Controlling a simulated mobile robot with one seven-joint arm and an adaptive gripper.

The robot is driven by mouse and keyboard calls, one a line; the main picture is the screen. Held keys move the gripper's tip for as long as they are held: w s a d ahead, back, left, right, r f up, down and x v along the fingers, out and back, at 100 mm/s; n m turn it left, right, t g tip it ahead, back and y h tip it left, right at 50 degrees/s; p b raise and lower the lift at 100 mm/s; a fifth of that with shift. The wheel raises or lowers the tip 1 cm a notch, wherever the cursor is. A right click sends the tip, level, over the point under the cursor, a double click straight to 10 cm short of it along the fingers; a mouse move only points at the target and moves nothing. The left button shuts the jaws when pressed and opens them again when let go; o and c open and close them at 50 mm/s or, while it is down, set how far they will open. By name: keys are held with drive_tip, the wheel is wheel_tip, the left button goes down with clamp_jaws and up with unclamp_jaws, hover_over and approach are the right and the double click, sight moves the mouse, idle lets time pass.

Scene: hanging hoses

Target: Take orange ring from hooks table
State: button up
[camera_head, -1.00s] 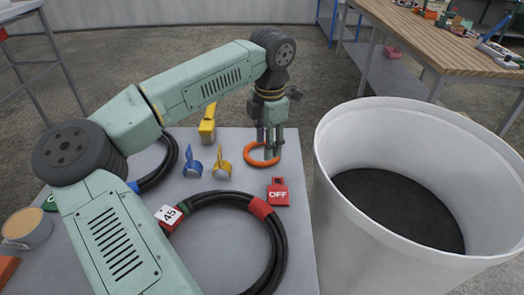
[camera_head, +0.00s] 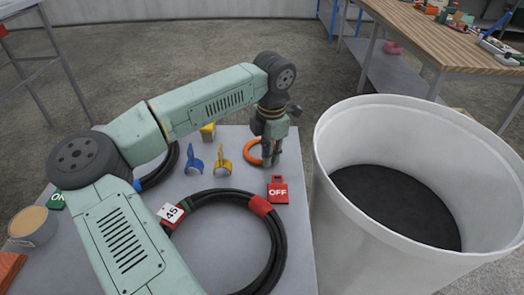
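The orange ring (camera_head: 249,152) is at the far right part of the grey table (camera_head: 235,267). My gripper (camera_head: 270,163) points down at the ring's right side, with its fingers close together over the band. It looks shut on the ring, which seems slightly tilted, its left edge showing more upright. My fingers hide part of the ring's right side. Whether the ring is clear of the tabletop is hard to tell.
A large white bin (camera_head: 335,215) stands right of the table. A black hose coil (camera_head: 279,245), a red OFF tag (camera_head: 278,190), a yellow clip (camera_head: 222,160), a blue clip (camera_head: 194,162) and a tin (camera_head: 35,228) lie on the table. A wooden workbench (camera_head: 450,40) stands behind.

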clamp_jaws()
